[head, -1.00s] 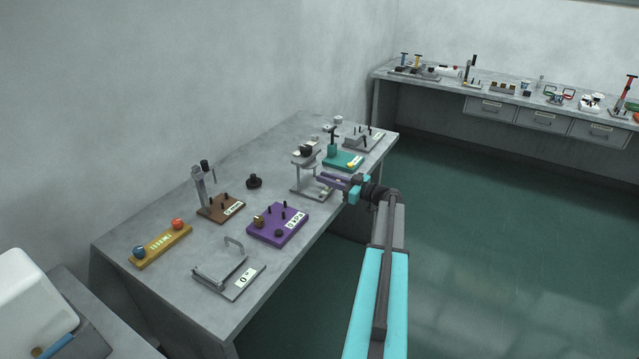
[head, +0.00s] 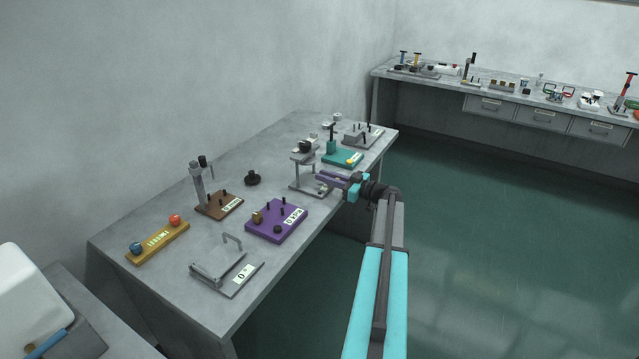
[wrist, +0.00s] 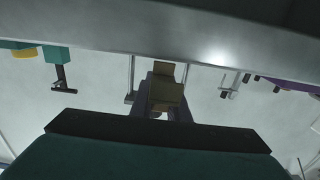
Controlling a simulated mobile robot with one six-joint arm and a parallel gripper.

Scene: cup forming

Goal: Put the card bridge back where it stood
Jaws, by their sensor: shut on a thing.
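My gripper (head: 328,178) reaches in from the right at the front of a grey press-like stand (head: 296,156), below its raised top. In the wrist view my gripper (wrist: 165,108) has its dark purple fingers shut on a small tan-brown piece (wrist: 166,92), which looks like the card bridge. The piece sits between the two fingers and part of it is hidden by them. Thin posts of the stand show to either side, and a broad grey bar crosses above. I cannot tell whether the piece touches the stand's base.
A teal board (head: 344,158) stands just behind the stand, a purple board (head: 262,222) in front of it. A brown board (head: 222,207), a yellow board (head: 158,242) and a grey hinged plate (head: 240,281) lie nearer. A dark knob (head: 252,178) sits left of the stand.

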